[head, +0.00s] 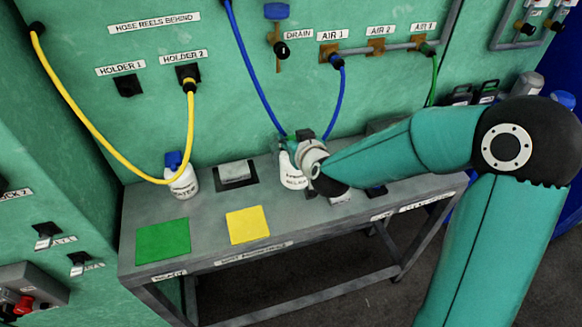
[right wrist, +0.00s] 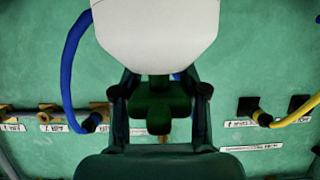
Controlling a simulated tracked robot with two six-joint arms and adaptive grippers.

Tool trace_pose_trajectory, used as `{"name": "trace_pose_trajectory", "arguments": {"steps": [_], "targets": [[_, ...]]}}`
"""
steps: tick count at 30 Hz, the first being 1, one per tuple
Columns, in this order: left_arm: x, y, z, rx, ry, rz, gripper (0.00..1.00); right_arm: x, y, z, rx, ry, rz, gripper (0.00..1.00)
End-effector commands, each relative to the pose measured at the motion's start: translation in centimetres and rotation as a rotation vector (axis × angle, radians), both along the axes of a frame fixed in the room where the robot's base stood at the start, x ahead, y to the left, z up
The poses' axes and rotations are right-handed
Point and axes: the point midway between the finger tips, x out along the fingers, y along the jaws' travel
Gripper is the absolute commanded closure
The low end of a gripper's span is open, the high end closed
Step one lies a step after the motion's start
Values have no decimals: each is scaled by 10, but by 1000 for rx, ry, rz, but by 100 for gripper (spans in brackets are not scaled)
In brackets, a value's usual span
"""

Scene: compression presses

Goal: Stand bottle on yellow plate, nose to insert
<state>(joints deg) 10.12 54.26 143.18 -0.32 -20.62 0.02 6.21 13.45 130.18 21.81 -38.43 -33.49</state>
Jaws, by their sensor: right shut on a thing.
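A white bottle (head: 291,172) with dark lettering is at the back middle of the bench, upright or nearly so. My right gripper (head: 305,165) is shut on it from the right. I cannot tell whether its base touches the bench. In the right wrist view the white bottle body (right wrist: 158,35) fills the top, between the fingers of my gripper (right wrist: 160,82). The yellow plate (head: 247,224) lies flat and bare at the bench front, left of the held bottle. No insert can be made out for certain. My left gripper is not in view.
A second white bottle (head: 184,182) with a blue cap stands at the back left. A green plate (head: 162,241) lies left of the yellow one. A grey block (head: 236,172) sits on a dark base at the back. Yellow (head: 100,150) and blue (head: 248,70) hoses hang along the wall.

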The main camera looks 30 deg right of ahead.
Motion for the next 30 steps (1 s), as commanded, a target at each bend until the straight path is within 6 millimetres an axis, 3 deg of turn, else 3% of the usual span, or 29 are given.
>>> {"name": "trace_pose_trajectory", "arguments": {"steps": [3,11,18,30], "targets": [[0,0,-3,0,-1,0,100,-1,-1,-23,-1,1,-2,100],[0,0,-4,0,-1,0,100,0,-1,-41,-1,-1,-3,100],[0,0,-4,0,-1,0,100,-1,-1,-73,-1,0,-3,100],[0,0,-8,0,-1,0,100,0,-2,-78,-1,-5,-3,100]]}}
